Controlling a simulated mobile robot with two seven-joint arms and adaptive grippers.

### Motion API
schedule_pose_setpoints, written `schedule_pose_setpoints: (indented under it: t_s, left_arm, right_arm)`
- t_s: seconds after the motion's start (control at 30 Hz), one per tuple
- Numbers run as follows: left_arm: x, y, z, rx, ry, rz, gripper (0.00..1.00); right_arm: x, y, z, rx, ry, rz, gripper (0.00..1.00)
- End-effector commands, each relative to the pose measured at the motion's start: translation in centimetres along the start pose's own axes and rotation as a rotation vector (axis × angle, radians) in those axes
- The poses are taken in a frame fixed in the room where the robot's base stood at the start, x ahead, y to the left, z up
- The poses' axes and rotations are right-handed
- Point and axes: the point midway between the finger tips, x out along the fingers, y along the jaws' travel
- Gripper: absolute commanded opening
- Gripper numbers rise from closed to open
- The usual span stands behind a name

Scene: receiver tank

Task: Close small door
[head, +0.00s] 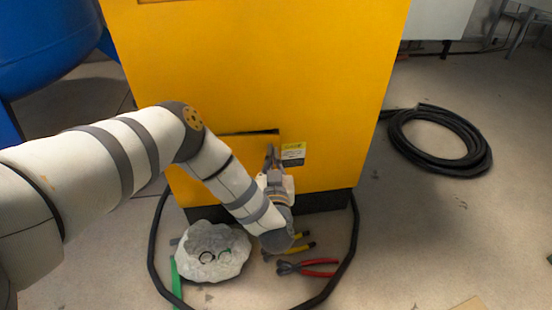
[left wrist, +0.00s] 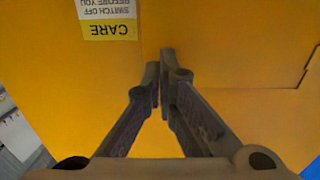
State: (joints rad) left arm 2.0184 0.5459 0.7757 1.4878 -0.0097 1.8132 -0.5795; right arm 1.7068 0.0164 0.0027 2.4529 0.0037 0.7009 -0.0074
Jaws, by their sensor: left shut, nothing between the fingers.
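The small door (head: 240,148) is a yellow panel low on the front of the yellow cabinet (head: 260,60). A dark gap shows along its top edge, widest towards the right; much of the panel is hidden behind my left arm. How far it stands open I cannot tell. My left gripper (head: 270,151) is shut and empty in front of the panel's right part, left of the label. In the left wrist view the closed fingertips (left wrist: 160,70) point at the yellow surface; whether they touch it I cannot tell. My right gripper is not in view.
A yellow and white CARE label (head: 293,153) is on the cabinet. A blue tank (head: 45,40) stands left.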

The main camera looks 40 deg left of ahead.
Motion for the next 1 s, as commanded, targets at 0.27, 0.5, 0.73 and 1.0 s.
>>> schedule_pose_setpoints:
  t_s: [0.27, 0.5, 0.73, 1.0]
  left_arm:
    - [1.3, 0.0, -0.1, -0.001, 0.001, 0.001, 0.00]
    - [1.5, 0.1, -0.1, -0.001, 0.002, 0.001, 0.00]
    - [4.0, 0.3, -0.1, 0.000, 0.002, 0.001, 0.00]
    - [4.1, 0.3, -0.1, -0.001, 0.000, 0.001, 0.00]
  right_arm:
    - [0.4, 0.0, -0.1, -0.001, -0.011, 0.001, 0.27]
    - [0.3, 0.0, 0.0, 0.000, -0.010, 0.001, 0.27]
    - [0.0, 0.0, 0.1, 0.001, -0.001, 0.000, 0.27]
    - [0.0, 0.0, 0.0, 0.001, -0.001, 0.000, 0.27]
